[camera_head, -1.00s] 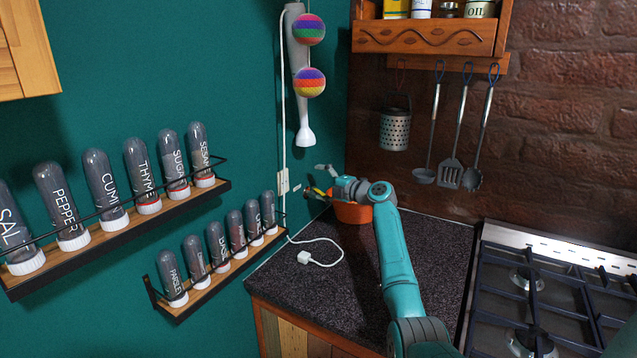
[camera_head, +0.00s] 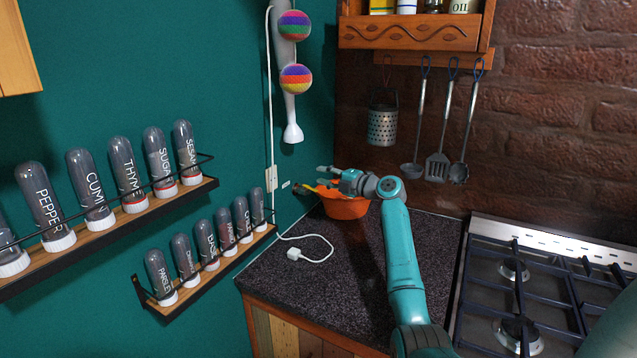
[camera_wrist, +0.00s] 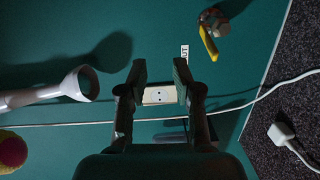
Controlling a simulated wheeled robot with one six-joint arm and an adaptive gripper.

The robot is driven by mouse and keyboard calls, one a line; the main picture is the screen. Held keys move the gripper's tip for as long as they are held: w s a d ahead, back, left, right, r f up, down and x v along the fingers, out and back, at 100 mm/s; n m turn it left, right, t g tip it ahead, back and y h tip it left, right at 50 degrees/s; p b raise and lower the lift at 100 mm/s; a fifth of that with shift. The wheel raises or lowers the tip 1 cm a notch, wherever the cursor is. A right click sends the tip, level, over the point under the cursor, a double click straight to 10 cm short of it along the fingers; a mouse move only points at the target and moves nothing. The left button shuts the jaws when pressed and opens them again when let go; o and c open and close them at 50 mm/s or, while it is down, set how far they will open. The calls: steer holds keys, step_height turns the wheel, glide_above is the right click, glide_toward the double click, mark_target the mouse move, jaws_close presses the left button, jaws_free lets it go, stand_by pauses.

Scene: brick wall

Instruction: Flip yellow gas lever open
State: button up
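The yellow gas lever (camera_wrist: 208,42) sits on a metal valve body (camera_wrist: 213,19) on the teal wall, near the top of the wrist view. In the head view the lever (camera_head: 311,189) is small, beside my gripper (camera_head: 324,177), and partly hard to separate from it. In the wrist view my gripper (camera_wrist: 160,72) is open and empty, its two fingers apart. The lever lies beyond the fingertips and to their right in that view, with no visible contact.
A wall socket (camera_wrist: 158,96) shows between my fingers. A white cable (camera_wrist: 255,98) runs along the wall to a plug (camera_wrist: 281,133) on the dark counter (camera_head: 310,285). An orange bowl (camera_head: 345,208) stands under my gripper. A hand blender (camera_head: 292,125) hangs nearby.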

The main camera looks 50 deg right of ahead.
steer(key=s+f, duration=0.1)
steer(key=s, duration=0.5)
steer(key=shift+s+f, duration=0.25)
steer(key=shift+s, duration=0.1)
stand_by(0.4)
jaws_close()
steer(key=shift+s+f, duration=0.1)
steer(key=shift+a, duration=0.1)
